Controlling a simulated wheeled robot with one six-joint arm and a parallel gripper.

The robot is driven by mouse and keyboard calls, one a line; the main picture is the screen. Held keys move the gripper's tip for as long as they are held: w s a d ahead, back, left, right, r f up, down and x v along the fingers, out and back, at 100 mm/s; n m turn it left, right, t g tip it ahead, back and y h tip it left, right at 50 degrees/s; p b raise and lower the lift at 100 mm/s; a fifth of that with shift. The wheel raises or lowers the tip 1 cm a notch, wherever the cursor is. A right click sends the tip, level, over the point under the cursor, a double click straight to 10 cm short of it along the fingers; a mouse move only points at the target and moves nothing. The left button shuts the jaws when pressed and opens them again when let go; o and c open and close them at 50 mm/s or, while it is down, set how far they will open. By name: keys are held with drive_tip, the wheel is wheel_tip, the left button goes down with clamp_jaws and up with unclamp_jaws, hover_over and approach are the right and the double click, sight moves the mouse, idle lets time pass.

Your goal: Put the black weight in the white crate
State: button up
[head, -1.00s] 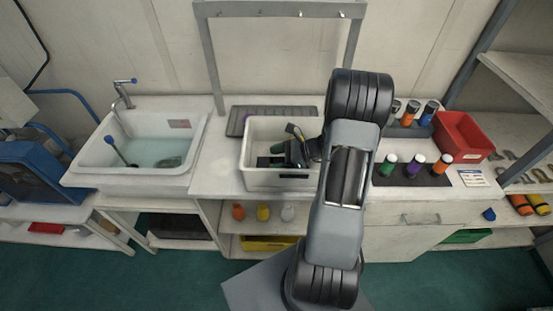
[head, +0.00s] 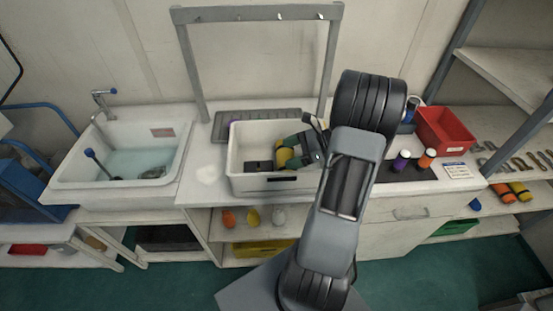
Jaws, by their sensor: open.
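The white crate (head: 236,170) stands on the counter in the middle of the head view. A small black block (head: 259,166), which looks like the black weight, lies low inside it towards the front. A yellow item (head: 283,156) and a dark green shape show in the crate's right half. My gripper (head: 303,147) is over the right part of the crate, to the right of the black block and apart from it. It is open. My forearm hides the area just right of the crate.
A sink basin (head: 128,165) with water is at left. A grey ribbed mat (head: 255,118) lies behind the crate under a metal frame (head: 182,60). At right are a red bin (head: 446,130) and upright bottles (head: 402,160). The counter left of the crate is clear.

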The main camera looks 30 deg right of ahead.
drive_tip(key=shift+v, duration=1.3)
